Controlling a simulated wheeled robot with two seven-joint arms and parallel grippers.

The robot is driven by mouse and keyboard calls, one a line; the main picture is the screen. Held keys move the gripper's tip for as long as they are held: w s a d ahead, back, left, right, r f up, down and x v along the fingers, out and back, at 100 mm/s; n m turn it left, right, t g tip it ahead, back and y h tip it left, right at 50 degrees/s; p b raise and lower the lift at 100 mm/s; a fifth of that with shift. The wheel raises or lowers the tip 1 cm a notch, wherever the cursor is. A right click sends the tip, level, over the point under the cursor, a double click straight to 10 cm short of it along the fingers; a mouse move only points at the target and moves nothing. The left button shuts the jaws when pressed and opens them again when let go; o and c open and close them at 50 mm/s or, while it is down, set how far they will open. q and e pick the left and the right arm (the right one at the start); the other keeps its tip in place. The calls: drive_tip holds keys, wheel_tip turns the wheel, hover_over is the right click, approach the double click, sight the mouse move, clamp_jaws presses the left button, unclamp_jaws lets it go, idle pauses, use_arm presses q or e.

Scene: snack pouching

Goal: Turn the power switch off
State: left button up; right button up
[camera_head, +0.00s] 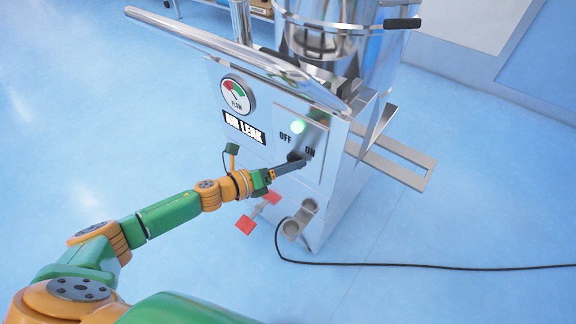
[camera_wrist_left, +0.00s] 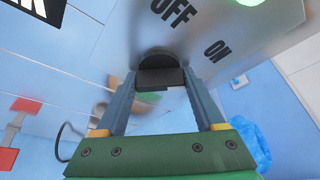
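The power switch is a round black knob (camera_head: 294,156) on the front panel of the metal machine, below the OFF and ON labels. In the left wrist view the knob (camera_wrist_left: 160,70) sits between the two fingertips, with OFF above it and ON to its upper right. A green lamp (camera_head: 298,127) glows above the labels. My left gripper (camera_head: 303,162) is at the knob, its fingers spread on either side of it. The gripper appears open; whether a finger touches the knob I cannot tell. My right gripper is not in view.
The machine carries a flow gauge (camera_head: 237,94) and an AIR LEAK label (camera_head: 244,127). Red pedals (camera_head: 246,225) and a black cable (camera_head: 400,265) lie low by the machine. A metal bracket (camera_head: 405,160) juts out right. The blue floor (camera_head: 480,210) is otherwise clear there.

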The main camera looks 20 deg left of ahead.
use_arm(q)
drive_tip(key=c, duration=0.8)
